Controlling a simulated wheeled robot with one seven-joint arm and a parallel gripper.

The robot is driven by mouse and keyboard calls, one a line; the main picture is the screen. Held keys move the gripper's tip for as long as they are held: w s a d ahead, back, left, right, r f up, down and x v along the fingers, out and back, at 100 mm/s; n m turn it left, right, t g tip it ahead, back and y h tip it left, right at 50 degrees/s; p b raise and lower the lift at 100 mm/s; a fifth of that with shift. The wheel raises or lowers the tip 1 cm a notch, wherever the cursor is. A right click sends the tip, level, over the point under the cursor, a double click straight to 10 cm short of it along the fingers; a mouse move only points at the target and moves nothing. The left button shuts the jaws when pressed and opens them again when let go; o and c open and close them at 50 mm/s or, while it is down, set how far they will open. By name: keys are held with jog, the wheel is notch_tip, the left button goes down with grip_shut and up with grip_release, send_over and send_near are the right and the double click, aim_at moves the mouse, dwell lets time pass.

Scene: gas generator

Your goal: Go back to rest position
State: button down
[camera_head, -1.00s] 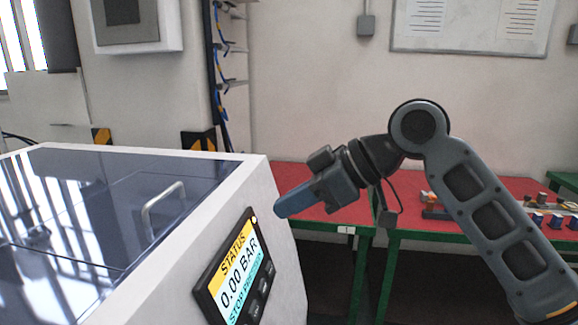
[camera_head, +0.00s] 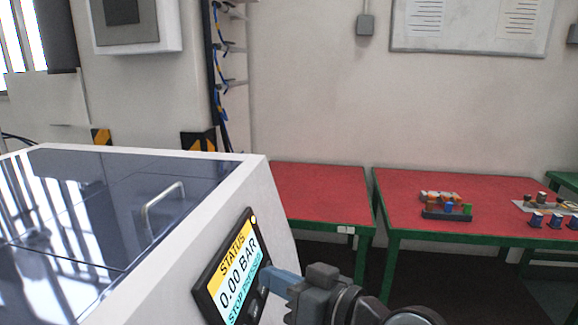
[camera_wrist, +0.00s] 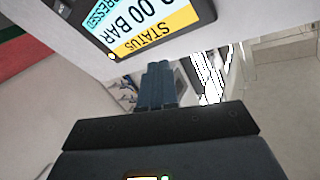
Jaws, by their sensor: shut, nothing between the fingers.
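My gripper (camera_head: 268,283) is low in the head view, in front of the lower right edge of the generator's status panel (camera_head: 232,268). I cannot tell whether it touches the panel. In the wrist view its fingers (camera_wrist: 158,85) are together with nothing between them. The panel reads "STATUS 0.00 BAR" and "STOP PRESSED"; it also shows upside down at the top of the wrist view (camera_wrist: 150,22). The white generator cabinet (camera_head: 262,190) has a dark glass lid with a metal handle (camera_head: 163,208). The lid looks closed.
Two red-topped tables with green frames stand behind, the left one (camera_head: 320,190) bare. A whiteboard (camera_head: 470,25) hangs on the wall. The space above the tables is clear.

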jog(key=s+d+f+m+t+h, duration=0.2)
jog(key=s+d+f+m+h, duration=0.4)
jog(key=s, duration=0.5)
jog(key=s+d+f+m+t+h, duration=0.35)
jog(key=s+d+f, duration=0.4)
jog(key=s, duration=0.35)
jog(key=s+d+r+n+h, duration=0.1)
jog(key=s+d, duration=0.2)
jog(key=s, duration=0.3)
jog(key=s+d+r+n+h, duration=0.1)
jog(key=s+d+r, duration=0.1)
jog(key=s, duration=0.4)
jog(key=s+d+r+n+h, duration=0.1)
jog(key=s+d+r, duration=0.1)
jog(key=s+d, duration=0.2)
jog(key=s+g, duration=0.1)
jog(key=s, duration=0.1)
jog(key=shift+s+d+r, duration=0.25)
jog(key=shift+s+d, duration=0.1)
jog(key=shift+d, duration=0.05)
